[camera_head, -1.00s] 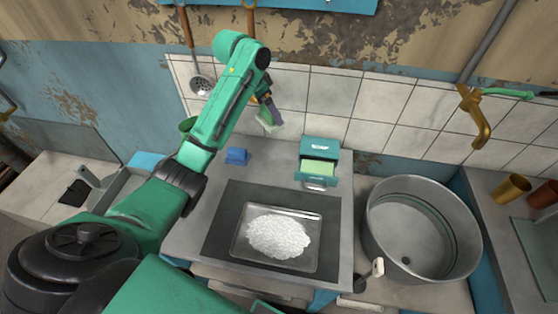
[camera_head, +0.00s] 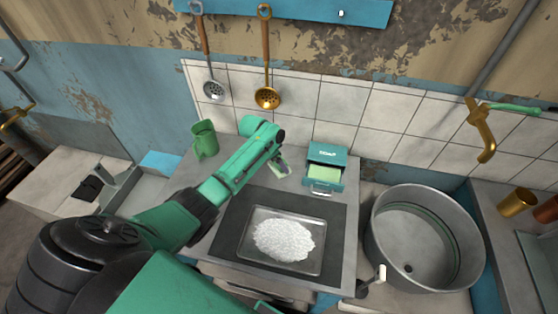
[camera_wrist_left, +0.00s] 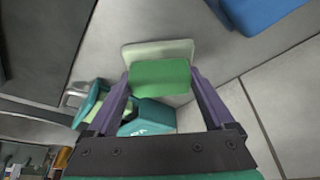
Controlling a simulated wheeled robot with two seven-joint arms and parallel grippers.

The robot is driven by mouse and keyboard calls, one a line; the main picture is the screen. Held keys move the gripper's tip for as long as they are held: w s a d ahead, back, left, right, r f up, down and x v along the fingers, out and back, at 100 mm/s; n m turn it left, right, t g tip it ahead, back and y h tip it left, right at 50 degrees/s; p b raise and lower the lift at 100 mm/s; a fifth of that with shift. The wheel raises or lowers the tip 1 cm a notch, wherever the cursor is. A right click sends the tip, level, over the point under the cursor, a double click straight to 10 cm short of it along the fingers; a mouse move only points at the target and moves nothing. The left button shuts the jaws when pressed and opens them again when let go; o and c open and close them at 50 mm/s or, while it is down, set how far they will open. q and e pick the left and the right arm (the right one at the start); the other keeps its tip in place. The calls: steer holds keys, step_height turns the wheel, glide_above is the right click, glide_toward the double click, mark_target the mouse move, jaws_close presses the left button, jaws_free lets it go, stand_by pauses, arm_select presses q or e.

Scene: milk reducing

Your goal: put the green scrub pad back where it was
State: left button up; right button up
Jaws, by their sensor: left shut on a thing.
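My left gripper (camera_wrist_left: 165,92) is shut on the green scrub pad (camera_wrist_left: 160,77). The pad shows between the purple fingers in the left wrist view, with a pale face beyond its green face. In the head view the gripper (camera_head: 280,164) and the pad (camera_head: 285,169) are at the back of the counter, left of the teal soap box; whether the pad touches the counter I cannot tell. My right gripper is not in view.
The teal soap box (camera_head: 327,155) has an open drawer holding a light green block (camera_head: 323,173). A glass tray (camera_head: 250,256) of white powder lies on a dark mat in front.

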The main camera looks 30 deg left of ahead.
arm_select(q)
steer(key=o, duration=0.9)
steer(key=shift+f, duration=0.1)
steer(key=shift+r, duration=0.2)
steer(key=shift+s+a+r, duration=0.1)
steer(key=shift+r, duration=0.25)
steer(key=v, duration=1.1)
steer(key=shift+s, duration=0.1)
steer(key=shift+r, duration=0.1)
